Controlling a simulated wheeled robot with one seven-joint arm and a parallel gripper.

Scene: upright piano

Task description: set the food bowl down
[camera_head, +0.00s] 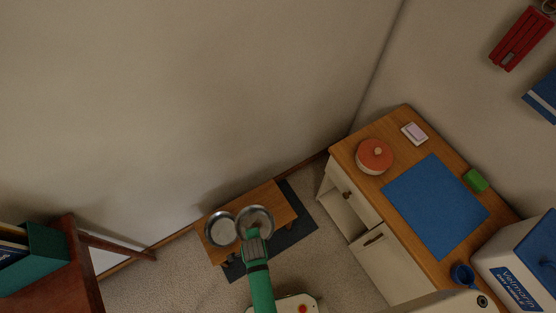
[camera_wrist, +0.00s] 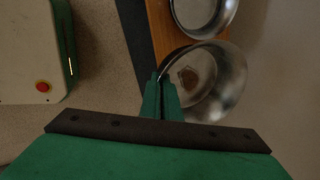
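The food bowl (camera_head: 259,214) is a round metal bowl over the right part of a small wooden stand (camera_head: 282,199). In the wrist view the food bowl (camera_wrist: 222,90) shows a brown patch inside. My gripper (camera_head: 254,236) is at its near rim. In the wrist view my gripper (camera_wrist: 162,84) has its fingers close together on the rim. A second metal bowl (camera_head: 220,230) sits on the stand just left of it, and also shows at the top of the wrist view (camera_wrist: 203,14). I cannot tell whether the food bowl touches the stand.
A dark mat (camera_head: 302,205) lies under the stand, against the wall. A wooden-topped cabinet (camera_head: 412,150) with a red-lidded pot (camera_head: 375,155) and a blue mat (camera_head: 435,205) stands at right. A dark red-brown piece of furniture (camera_head: 62,270) is at left. Carpet is clear between.

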